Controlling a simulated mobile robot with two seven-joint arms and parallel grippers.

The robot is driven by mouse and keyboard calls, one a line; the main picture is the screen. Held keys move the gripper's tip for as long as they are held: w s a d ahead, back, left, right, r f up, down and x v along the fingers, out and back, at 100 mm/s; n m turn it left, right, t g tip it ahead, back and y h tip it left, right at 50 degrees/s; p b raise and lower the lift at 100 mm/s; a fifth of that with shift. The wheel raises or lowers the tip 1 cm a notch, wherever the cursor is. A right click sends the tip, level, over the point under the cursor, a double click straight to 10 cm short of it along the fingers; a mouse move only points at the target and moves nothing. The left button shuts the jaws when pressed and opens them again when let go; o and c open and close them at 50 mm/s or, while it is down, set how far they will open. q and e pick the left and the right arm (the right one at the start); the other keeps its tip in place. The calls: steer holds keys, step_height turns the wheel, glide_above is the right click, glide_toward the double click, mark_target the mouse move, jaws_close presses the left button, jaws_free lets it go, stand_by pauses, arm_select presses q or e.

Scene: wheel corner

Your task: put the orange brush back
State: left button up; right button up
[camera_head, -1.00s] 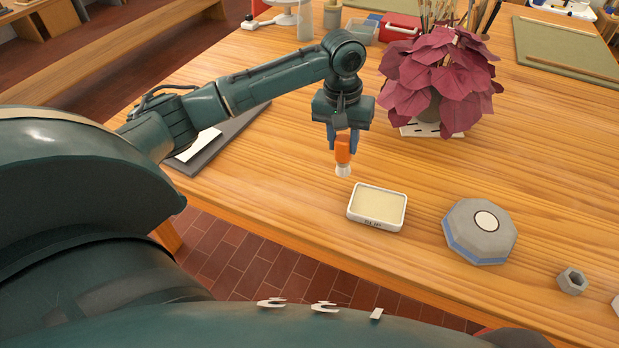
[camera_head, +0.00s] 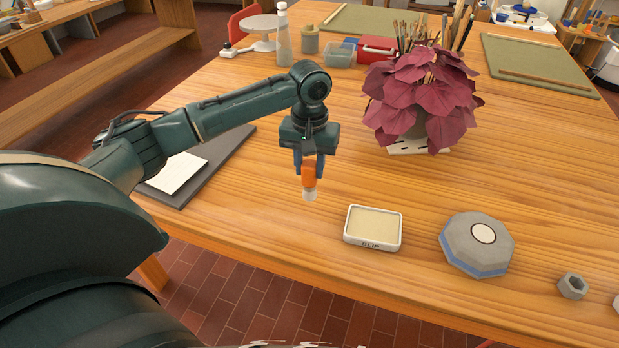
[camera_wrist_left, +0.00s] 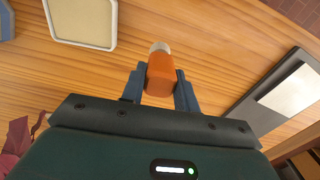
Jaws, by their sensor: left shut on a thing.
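My left gripper (camera_head: 309,168) is shut on the orange brush (camera_head: 309,178). The brush hangs upright with its pale bristle end down, above the wooden table to the left of the white slip tray. In the left wrist view the orange brush (camera_wrist_left: 160,75) sits between the blue fingers of the left gripper (camera_wrist_left: 160,88), its pale tip pointing away. Several brushes (camera_head: 440,33) stand upright behind the dark red plant; their holder is mostly hidden by its leaves. My right gripper does not show.
The white slip tray (camera_head: 373,243) and a grey octagonal block (camera_head: 477,262) lie near the front edge. The dark red plant (camera_head: 425,95) stands behind. A dark board with a white sheet (camera_head: 178,173) lies at left.

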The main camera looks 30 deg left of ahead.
mark_target(309, 189)
arm_select(q)
step_height(309, 189, down, 6)
steer(key=shift+p, duration=0.7)
steer(key=shift+f, duration=0.5)
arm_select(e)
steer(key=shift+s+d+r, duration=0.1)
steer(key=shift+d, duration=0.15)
arm_select(q)
steer(key=shift+f, duration=0.1)
steer(key=o, duration=1)
steer(key=shift+c, duration=0.2)
